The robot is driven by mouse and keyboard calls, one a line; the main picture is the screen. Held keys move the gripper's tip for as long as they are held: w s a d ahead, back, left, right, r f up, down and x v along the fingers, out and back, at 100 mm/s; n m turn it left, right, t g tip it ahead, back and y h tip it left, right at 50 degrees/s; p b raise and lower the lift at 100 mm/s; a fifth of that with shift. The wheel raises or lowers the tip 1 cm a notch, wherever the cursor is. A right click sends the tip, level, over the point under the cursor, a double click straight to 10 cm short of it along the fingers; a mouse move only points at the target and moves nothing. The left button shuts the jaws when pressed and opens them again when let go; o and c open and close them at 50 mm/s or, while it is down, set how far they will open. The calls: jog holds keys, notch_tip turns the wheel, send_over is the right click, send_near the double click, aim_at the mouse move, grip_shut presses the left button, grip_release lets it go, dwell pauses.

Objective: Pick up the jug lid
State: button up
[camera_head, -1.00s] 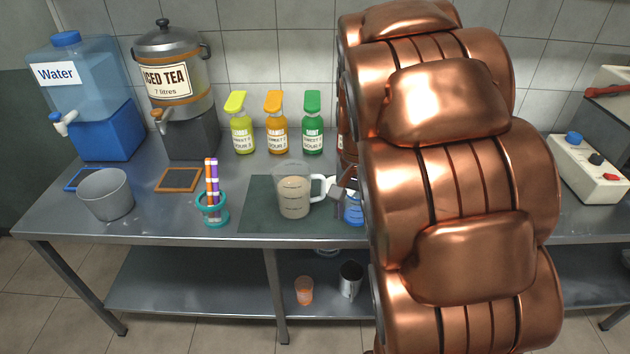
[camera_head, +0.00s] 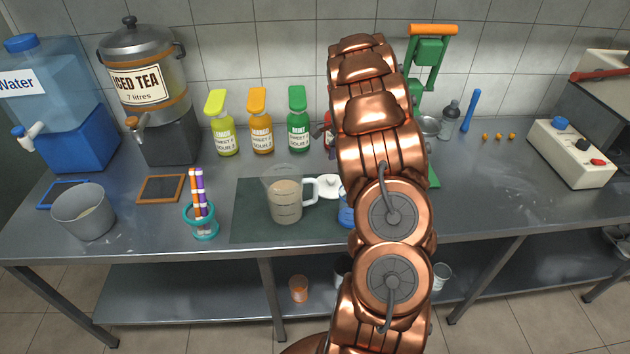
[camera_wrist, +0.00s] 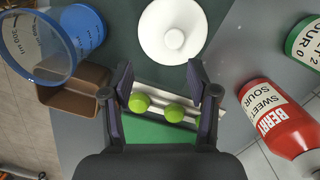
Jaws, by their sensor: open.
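The jug lid (camera_head: 328,187) is a white round disc with a central knob. It lies on the dark green mat, just right of the clear jug (camera_head: 285,200), partly covered by my arm in the head view. In the wrist view the lid (camera_wrist: 173,30) lies flat at the top middle, beyond my fingertips. My gripper (camera_wrist: 160,82) is open, its two dark fingers spread with nothing held. The head view hides my gripper behind my arm.
A red berry bottle (camera_wrist: 280,118) stands to the right in the wrist view. A blue-rimmed clear container (camera_wrist: 38,45) and a brown box (camera_wrist: 73,96) are at left. The green press (camera_head: 430,55) stands behind my arm. The mat's left part (camera_head: 247,210) is clear.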

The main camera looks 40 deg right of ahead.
aim_at(331, 178)
jog(key=shift+w+d+f, duration=0.35)
jog(key=shift+w+f, duration=0.4)
jog(key=shift+w, duration=0.05)
jog(key=f+p, duration=0.1)
jog(key=f, duration=0.1)
jog(key=a+f+p, duration=0.1)
jog(key=f+p, duration=0.1)
jog(key=f, duration=0.1)
jog(key=shift+w+a+f, duration=0.25)
jog(key=shift+w+f, duration=0.05)
jog(key=shift+f, duration=0.05)
jog(key=shift+f+p, duration=0.4)
jog(key=shift+f, duration=0.35)
jog(key=c, duration=1.1)
